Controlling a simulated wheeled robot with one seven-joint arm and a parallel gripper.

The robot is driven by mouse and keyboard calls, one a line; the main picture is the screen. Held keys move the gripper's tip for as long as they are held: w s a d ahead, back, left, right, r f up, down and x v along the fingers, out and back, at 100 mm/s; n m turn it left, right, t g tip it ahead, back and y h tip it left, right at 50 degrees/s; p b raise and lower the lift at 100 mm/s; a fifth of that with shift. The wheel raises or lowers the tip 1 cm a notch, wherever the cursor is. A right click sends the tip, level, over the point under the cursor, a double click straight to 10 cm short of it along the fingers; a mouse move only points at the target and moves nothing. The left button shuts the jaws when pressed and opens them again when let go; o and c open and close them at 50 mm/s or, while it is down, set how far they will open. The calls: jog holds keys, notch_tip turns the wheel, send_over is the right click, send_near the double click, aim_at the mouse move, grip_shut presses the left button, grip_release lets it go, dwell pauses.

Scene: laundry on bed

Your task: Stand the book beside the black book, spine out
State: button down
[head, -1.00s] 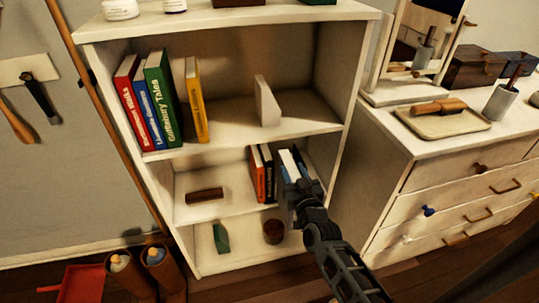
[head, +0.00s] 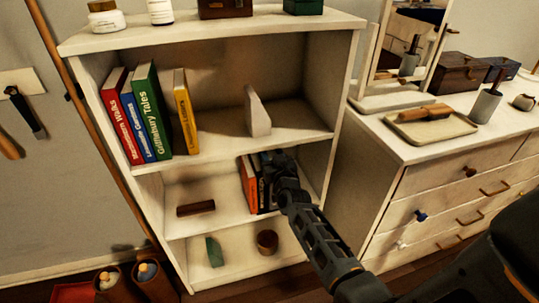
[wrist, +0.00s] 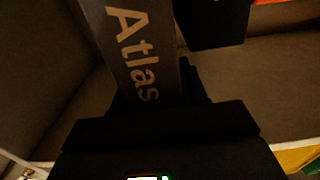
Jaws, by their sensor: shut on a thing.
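The held book shows in the wrist view as a grey spine lettered "Atlas" (wrist: 140,45). My gripper (wrist: 155,98) is shut on it, with the spine facing the wrist camera. In the head view my gripper (head: 280,165) is inside the right part of the middle shelf and hides most of the held book. The black book (head: 257,185) stands upright just left of my gripper, beside an orange book (head: 246,185). In the wrist view the black book (wrist: 215,20) is close to the right of the held book. I cannot tell whether they touch.
The shelf unit's right side wall (head: 338,120) is close to my gripper. A dark brown block (head: 196,208) lies on the middle shelf's left. Several books and a white bookend (head: 257,112) stand on the shelf above. A dresser (head: 430,190) stands to the right.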

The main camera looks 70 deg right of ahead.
jog(key=shift+x, duration=0.8)
jog(key=shift+w+d+f+b, duration=0.1)
jog(key=shift+d+f+b, duration=0.1)
jog(key=shift+b, duration=0.15)
jog(key=shift+a+f+b, duration=0.1)
jog(key=shift+f+b, duration=0.2)
jog(key=shift+f, duration=0.25)
jog(key=c, duration=0.6)
grip_release()
jog(key=shift+f, duration=0.1)
